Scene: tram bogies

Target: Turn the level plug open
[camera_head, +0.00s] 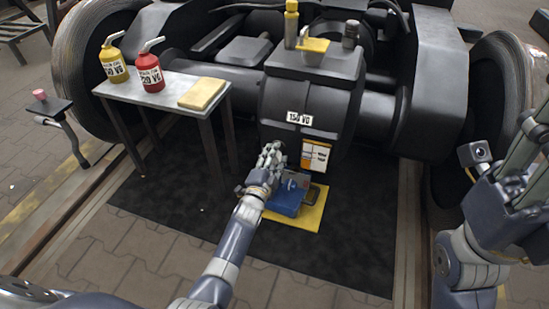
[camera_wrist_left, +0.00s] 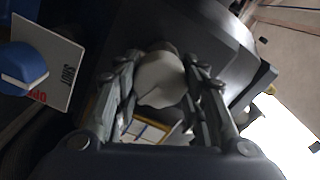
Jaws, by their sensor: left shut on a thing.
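My left gripper (camera_head: 270,158) is low in front of the dark gearbox housing (camera_head: 305,95) with a "150 VG" label. In the left wrist view its two fingers (camera_wrist_left: 160,92) are shut on a pale grey rounded piece, which looks like the level plug (camera_wrist_left: 158,78). The plug's far side and its seat are partly hidden. A blue knob (camera_wrist_left: 22,62) beside a white plate (camera_wrist_left: 58,65) reading "SHUT" and a partly covered red word shows at left in the wrist view. My right gripper (camera_head: 515,185) is at the right edge, away from the housing; its finger opening is unclear.
A blue container (camera_head: 287,198) stands on a yellow mat (camera_head: 310,215) under the left gripper. A small table (camera_head: 165,92) at left holds a yellow can (camera_head: 113,62), a red can (camera_head: 149,75) and a yellow cloth (camera_head: 202,93). Wheels flank the housing; the dark floor mat (camera_head: 190,200) is mostly clear.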

